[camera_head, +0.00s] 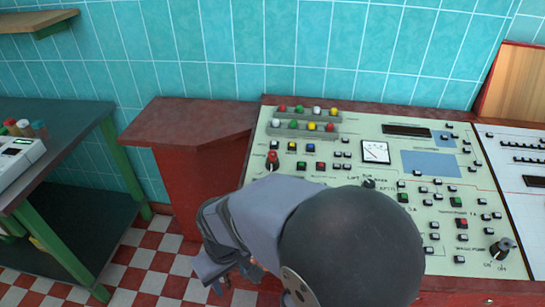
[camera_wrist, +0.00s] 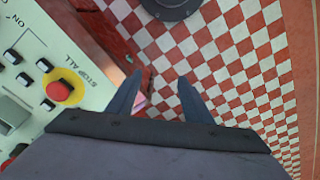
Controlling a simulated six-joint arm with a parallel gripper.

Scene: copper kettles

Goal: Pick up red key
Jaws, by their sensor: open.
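I cannot make out a red key for certain in either view. In the head view a red-topped knob (camera_head: 272,156) stands at the left edge of the control panel (camera_head: 352,128), but I cannot tell whether it is a key. My gripper (camera_head: 237,277) hangs beside the panel's front left, low over the floor, partly hidden behind my arm. In the wrist view my gripper (camera_wrist: 158,92) is open, its two dark fingers apart, with floor tiles and a strip of the red cabinet beyond them. Nothing is clearly held. My arm hides the panel's lower left part.
A red button on a yellow ring (camera_wrist: 60,90), marked STOP ALL, sits on the panel left of my fingers. The red cabinet (camera_head: 185,118) adjoins the panel. A green-legged table (camera_head: 75,150) stands at left. Checkered floor (camera_head: 150,270) is open between them.

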